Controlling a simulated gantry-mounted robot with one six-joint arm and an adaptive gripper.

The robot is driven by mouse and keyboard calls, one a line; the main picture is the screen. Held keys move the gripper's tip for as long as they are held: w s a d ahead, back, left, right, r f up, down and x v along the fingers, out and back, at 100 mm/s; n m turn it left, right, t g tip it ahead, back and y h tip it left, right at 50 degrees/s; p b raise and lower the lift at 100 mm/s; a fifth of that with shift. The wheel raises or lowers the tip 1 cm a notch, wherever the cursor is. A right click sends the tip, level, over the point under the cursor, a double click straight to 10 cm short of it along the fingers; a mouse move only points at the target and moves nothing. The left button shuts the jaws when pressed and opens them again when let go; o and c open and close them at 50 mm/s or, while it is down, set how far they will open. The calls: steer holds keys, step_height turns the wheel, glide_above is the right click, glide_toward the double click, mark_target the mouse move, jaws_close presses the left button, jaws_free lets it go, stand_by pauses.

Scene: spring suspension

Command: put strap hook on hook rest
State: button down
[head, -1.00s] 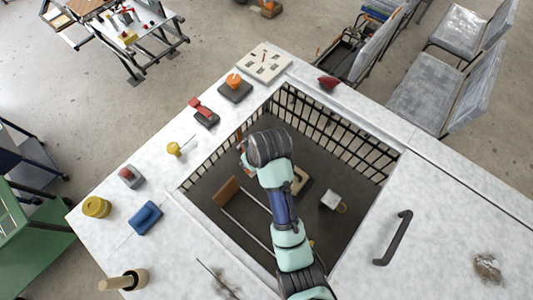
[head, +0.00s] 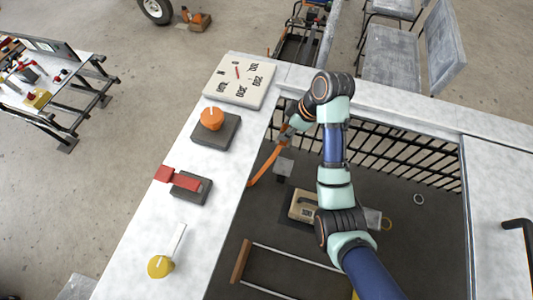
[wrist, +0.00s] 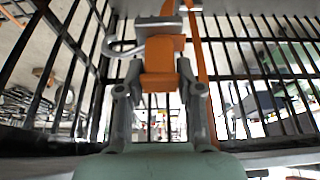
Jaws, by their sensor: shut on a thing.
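My gripper (wrist: 160,88) is shut on the orange body of the strap hook (wrist: 161,64) in the wrist view. A grey metal part with a curved hook end (wrist: 122,49) shows above and to the left of the fingers. In the head view my gripper (head: 286,136) is near the pit's upper-left corner, by the black bars. The orange strap (head: 263,167) runs down from it towards the left pit edge; it also shows right of the hook in the wrist view (wrist: 201,70). I cannot identify the hook rest with certainty.
A grey block (head: 284,166) shows just below the gripper in the head view. Black bars (head: 400,150) line the pit's far side. A weight-like block (head: 303,206) lies inside. The white ledge (head: 150,220) carries an orange knob (head: 212,119), a red switch (head: 185,182) and a yellow dial (head: 161,266).

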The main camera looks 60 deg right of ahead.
steer(key=shift+s+f, duration=0.15)
steer(key=shift+s, duration=0.05)
steer(key=shift+s+a+f+b, duration=0.15)
steer(key=shift+f+b, duration=1.45)
steer(key=shift+f, duration=3.3)
steer(key=shift+s+d+f+b, duration=0.15)
steer(key=shift+f+b, duration=1.4)
steer(key=shift+f, duration=3.35)
steer(key=shift+a, duration=0.1)
steer(key=shift+f, duration=0.2)
steer(key=c, duration=0.7)
jaws_free()
steer(key=shift+c, duration=0.2)
